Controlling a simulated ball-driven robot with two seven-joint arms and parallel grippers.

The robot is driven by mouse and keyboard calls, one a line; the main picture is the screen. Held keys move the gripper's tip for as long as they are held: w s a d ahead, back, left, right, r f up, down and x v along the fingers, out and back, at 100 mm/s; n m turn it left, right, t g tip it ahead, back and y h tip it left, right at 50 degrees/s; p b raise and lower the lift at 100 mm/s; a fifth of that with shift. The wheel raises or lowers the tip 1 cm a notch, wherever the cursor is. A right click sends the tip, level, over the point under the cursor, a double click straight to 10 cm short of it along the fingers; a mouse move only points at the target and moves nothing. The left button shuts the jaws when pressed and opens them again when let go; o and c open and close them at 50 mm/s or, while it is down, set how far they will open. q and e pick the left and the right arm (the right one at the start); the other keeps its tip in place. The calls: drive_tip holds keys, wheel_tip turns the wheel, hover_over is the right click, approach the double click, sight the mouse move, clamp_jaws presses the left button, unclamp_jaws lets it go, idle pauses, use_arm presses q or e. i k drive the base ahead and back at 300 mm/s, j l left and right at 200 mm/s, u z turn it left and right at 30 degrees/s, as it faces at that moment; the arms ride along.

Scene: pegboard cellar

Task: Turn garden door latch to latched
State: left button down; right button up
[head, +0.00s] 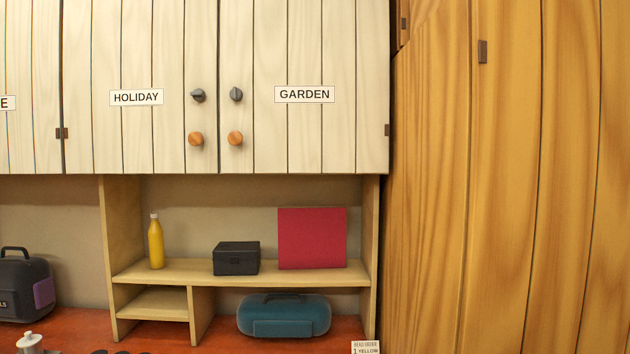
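The garden door (305,135) is a pale plank cupboard door with a GARDEN label (304,94), and it is closed. Its latch (236,94) is a small dark grey turn knob near the door's left edge. A round orange-brown wooden knob (235,139) sits below it. The latch's pointing direction is too small to tell surely. Neither of my grippers shows in the head view.
The holiday door (140,135) beside it has a similar dark latch (198,95) and wooden knob (196,139). Below, a shelf (185,272) holds a yellow bottle (156,243), black box (236,259) and red panel (312,238). A tall wooden cabinet (510,200) stands right.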

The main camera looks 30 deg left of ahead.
sight(235, 93)
drive_tip(key=u, duration=1.35)
